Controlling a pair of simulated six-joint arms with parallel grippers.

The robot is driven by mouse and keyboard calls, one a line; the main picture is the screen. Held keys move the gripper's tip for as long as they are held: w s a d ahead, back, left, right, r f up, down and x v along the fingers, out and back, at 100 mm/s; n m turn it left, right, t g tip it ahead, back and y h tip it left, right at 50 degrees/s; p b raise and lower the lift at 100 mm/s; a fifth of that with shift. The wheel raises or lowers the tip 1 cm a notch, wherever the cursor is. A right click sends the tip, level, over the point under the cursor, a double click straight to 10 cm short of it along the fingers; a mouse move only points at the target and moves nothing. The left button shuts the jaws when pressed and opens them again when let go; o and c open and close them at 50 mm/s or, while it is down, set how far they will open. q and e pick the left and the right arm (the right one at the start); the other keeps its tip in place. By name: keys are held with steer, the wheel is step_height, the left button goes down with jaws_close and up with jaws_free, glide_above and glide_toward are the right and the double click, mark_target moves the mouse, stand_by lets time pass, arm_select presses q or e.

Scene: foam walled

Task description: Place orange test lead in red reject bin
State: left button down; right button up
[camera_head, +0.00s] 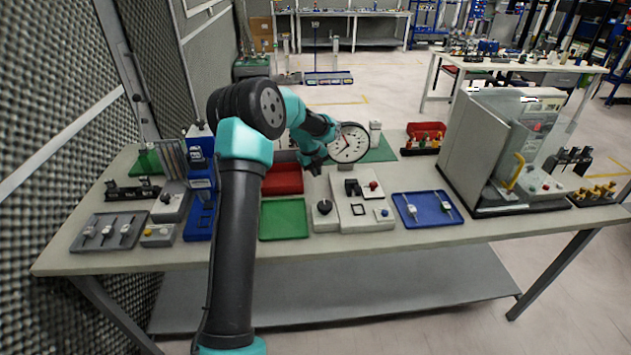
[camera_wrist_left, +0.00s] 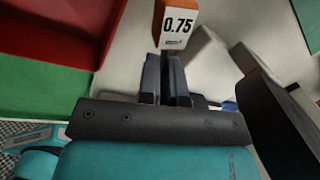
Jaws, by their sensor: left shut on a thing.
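My left gripper (camera_head: 316,168) hangs above the table, just right of the red reject bin (camera_head: 283,180). In the left wrist view, the fingers of my left gripper (camera_wrist_left: 166,80) are shut on an orange piece with a white "0.75" label (camera_wrist_left: 177,27). I take it for the orange test lead; no cable shows. In the head view I cannot make out the held piece. The red bin (camera_wrist_left: 62,22) is at the upper left of the wrist view, apart from the held piece. My right gripper is not in view.
A green tray (camera_head: 284,219) lies in front of the red bin. A round dial gauge (camera_head: 350,142) stands behind my left gripper. A grey fixture (camera_head: 362,212) and a blue tray (camera_head: 428,222) sit to the right. A large grey machine (camera_head: 478,150) stands at the table's right.

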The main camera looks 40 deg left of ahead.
mark_target(317, 186)
arm_select(q)
steer(key=shift+f, duration=0.2)
steer(key=shift+s+x, duration=0.2)
steer(key=shift+x, duration=0.8)
steer(key=shift+s+x, duration=0.2)
steer(key=shift+x, duration=0.8)
steer(key=shift+a+f, duration=0.15)
steer(key=c, duration=1.3)
jaws_free()
steer(key=shift+f, duration=0.1)
steer(key=v, duration=1.2)
steer(key=shift+c, duration=0.4)
